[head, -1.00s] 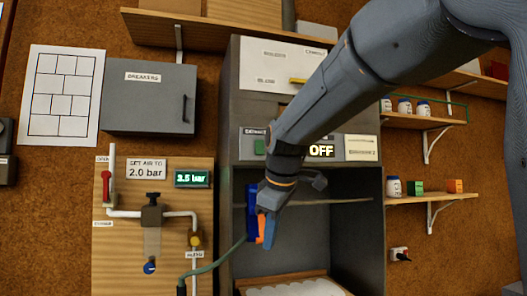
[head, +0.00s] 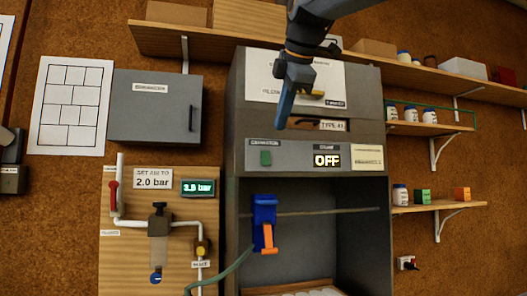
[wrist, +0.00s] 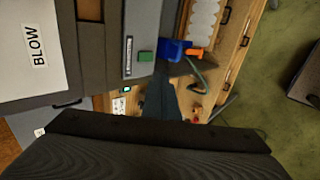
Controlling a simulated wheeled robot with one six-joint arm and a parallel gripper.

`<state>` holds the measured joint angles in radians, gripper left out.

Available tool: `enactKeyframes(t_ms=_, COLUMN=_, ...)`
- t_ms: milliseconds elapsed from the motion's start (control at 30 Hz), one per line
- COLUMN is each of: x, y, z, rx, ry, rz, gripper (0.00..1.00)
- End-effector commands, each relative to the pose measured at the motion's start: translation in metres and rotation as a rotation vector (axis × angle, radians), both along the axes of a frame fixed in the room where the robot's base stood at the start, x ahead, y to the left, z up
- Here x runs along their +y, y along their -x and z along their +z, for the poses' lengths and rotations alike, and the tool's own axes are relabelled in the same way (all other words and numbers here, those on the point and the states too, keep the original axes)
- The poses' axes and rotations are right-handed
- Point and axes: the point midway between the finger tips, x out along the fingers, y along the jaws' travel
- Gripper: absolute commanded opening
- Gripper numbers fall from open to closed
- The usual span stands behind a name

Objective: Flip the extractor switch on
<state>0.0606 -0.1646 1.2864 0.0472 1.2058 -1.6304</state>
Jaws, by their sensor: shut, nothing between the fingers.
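The extractor switch (head: 265,158) is a small green block under a label on the left of the grey hood's front strip. It also shows in the wrist view (wrist: 146,56). A lit display (head: 327,161) to its right reads OFF. My gripper (head: 282,122) points downward in front of the hood, above and slightly right of the switch in the head view. Its fingers are together and empty. In the wrist view the fingers (wrist: 160,92) reach up close below the switch in the picture; I cannot tell the gap in depth.
A blue holder with an orange part (head: 265,226) hangs below the strip. A pressure board (head: 130,262) with pipes and a 3.5 bar readout stands left, under a grey cabinet (head: 150,112). A long wooden shelf (head: 200,45) runs above; smaller shelves are at right.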

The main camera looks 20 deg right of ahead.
Motion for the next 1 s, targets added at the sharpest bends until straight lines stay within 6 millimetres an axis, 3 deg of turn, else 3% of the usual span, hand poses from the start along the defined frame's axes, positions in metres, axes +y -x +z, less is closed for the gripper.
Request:
enactKeyframes(t_ms=267, x=0.000, y=-0.018, z=-0.018, rx=0.003, ry=-0.001, rz=-0.001, gripper=0.00)
enactKeyframes(t_ms=667, x=0.000, y=-0.074, z=-0.071, rx=0.004, ry=-0.001, rz=-0.001, gripper=0.00)
enactKeyframes(t_ms=800, x=0.000, y=-0.095, z=-0.071, rx=0.004, ry=-0.001, rz=-0.001, gripper=0.00)
enactKeyframes(t_ms=1000, x=0.000, y=-0.110, z=-0.073, rx=0.000, ry=-0.001, rz=-0.001, gripper=0.00)
